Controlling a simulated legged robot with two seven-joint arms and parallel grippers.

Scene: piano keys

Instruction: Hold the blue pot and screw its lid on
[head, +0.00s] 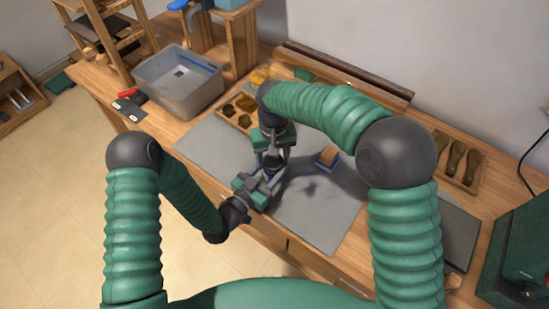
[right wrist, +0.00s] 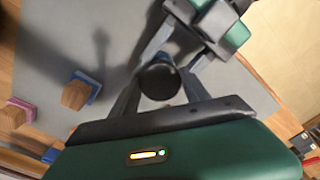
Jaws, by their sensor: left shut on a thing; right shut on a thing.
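In the right wrist view a round dark lid (right wrist: 159,80) faces the camera between the fingers of my right gripper (right wrist: 160,88), which is shut on it. My left gripper (right wrist: 181,45) comes in from the top right, its fingers closing around what is under the lid. In the head view my left gripper (head: 268,180) and my right gripper (head: 273,158) meet above the grey mat, the right above the left. Their fingers hide the pot there.
A blue-based block with a wooden top (head: 327,158) stands on the grey mat (head: 315,215) to the right. A grey bin (head: 180,90) and a red-and-black tool (head: 130,104) lie left. A wooden tool tray (head: 455,162) and a green machine (head: 520,255) are at the right.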

